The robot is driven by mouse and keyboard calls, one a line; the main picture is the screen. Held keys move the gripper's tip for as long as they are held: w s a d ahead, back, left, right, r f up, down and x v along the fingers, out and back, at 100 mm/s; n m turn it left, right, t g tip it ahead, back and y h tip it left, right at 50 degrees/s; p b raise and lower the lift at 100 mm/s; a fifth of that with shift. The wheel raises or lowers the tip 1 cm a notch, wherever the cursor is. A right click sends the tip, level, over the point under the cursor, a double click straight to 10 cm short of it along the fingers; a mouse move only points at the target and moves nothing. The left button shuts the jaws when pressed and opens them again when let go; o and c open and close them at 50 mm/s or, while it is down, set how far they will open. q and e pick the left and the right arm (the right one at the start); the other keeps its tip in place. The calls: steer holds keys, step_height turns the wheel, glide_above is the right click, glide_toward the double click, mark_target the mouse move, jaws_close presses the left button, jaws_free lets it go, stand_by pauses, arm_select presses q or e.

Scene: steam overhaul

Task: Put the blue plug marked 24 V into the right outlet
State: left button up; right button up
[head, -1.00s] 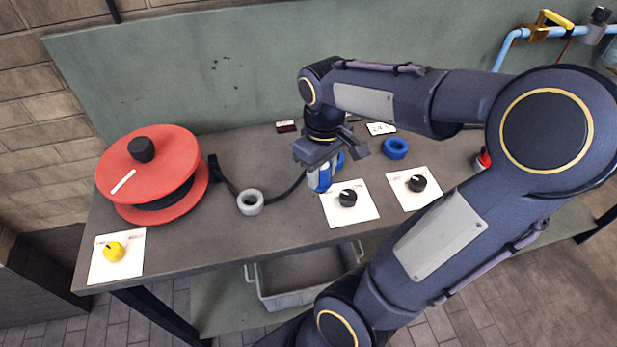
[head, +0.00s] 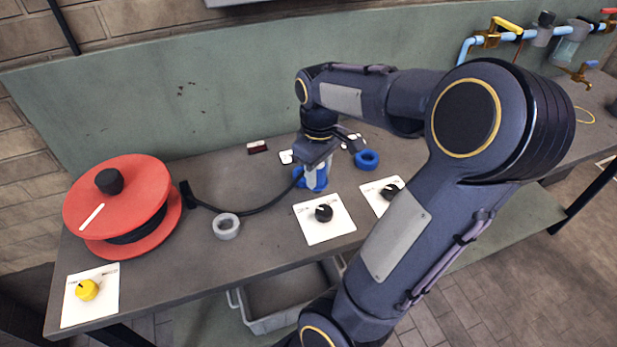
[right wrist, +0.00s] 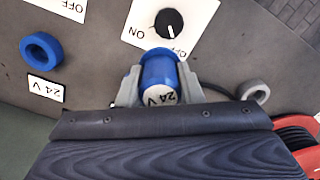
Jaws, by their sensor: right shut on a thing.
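The blue plug marked 24 V (right wrist: 158,77) is between the fingers of my right gripper (head: 316,174), which is shut on it; the right wrist view shows its 24 V end face. A blue rim (right wrist: 160,53) shows just beyond the plug, and blue shows around the fingertips in the head view. I cannot tell whether the plug is inside that ring or just above it. Another blue ring outlet (head: 366,159), empty, lies to the right; the right wrist view shows it beside a 24 V label (right wrist: 45,88). My left gripper is not in view.
A grey ring (head: 226,226) sits left of the gripper, near a black cable (head: 240,213). A red reel (head: 120,205) fills the left of the bench. White switch plates with black knobs (head: 324,213) lie in front. A grey crate (head: 270,312) is below.

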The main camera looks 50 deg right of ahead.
steer(key=d, duration=0.7)
steer(key=shift+s+d, duration=0.3)
steer(key=shift+d, duration=0.05)
steer(key=s+d, duration=0.1)
steer(key=d, duration=1.1)
steer(key=shift+d+p, duration=0.2)
steer(key=shift+p, duration=0.2)
steer(key=shift+d, duration=0.2)
steer(key=shift+f+b, duration=1.95)
steer(key=shift+f, duration=1.05)
